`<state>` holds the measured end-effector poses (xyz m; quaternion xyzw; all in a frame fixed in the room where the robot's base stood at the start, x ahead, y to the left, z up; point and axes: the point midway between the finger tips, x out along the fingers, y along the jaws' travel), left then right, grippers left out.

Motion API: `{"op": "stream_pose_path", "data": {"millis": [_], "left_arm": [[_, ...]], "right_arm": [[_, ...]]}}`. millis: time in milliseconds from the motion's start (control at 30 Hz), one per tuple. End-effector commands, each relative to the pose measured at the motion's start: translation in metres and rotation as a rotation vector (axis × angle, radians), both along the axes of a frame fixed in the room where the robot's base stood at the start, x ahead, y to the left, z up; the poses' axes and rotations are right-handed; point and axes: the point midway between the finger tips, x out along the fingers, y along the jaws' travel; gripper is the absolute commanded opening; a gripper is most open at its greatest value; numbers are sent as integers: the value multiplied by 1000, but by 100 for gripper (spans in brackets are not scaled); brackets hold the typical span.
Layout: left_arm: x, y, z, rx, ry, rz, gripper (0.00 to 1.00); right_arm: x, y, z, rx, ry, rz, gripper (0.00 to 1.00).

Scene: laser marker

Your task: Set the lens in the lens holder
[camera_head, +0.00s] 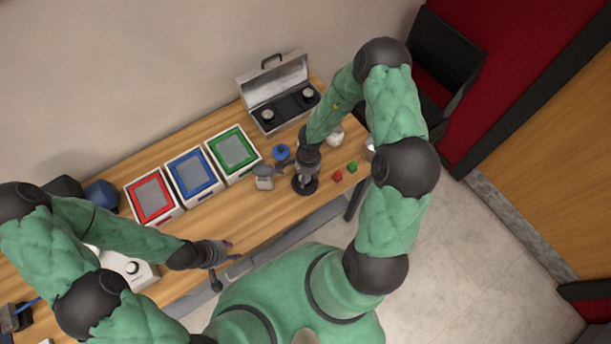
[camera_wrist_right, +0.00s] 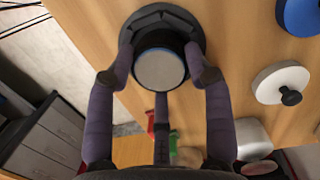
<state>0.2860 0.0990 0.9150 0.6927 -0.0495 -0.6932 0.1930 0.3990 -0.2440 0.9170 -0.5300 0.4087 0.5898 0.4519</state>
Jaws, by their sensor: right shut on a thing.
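In the right wrist view, the lens (camera_wrist_right: 160,69), a short cylinder with a pale grey face and dark side, sits between the fingers of my right gripper (camera_wrist_right: 163,75), which is shut on it. The black lens holder (camera_wrist_right: 163,16), a wide dark ring-shaped base, is right behind the lens; I cannot tell whether the lens is seated in it or just in front of it. In the head view, my right gripper (camera_head: 306,172) is over the holder (camera_head: 305,186) on the table and hides the lens. My left gripper (camera_head: 218,262) is open and empty near the table's front edge.
Red (camera_head: 152,198), blue (camera_head: 194,175) and green (camera_head: 233,153) framed trays line the table (camera_head: 240,213). An open silver case (camera_head: 274,83) stands behind. A blue-topped item (camera_head: 281,152), a grey item (camera_head: 264,178), a red cube (camera_head: 337,176) and a green cube (camera_head: 352,166) are near the holder.

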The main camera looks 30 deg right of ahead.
Motion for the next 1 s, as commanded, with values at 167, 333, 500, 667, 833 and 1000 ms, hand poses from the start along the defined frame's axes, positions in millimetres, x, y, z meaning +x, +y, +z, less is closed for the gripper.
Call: {"op": "stream_pose_path", "data": {"millis": [167,333,500,667,833,1000], "left_arm": [[0,0,0,0,0,0,40],[0,0,0,0,0,0,40],[0,0,0,0,0,0,40],[0,0,2,0,0,0,40],[0,0,15,0,0,0,40],[0,0,30,0,0,0,40]], "right_arm": [[0,0,-3,0,1,0,66],[0,0,-3,0,1,0,76],[0,0,-3,0,0,0,76],[0,0,5,-1,-1,0,76],[1,-3,33,-1,-1,0,76],[3,-7,69,0,-2,0,76]]}}
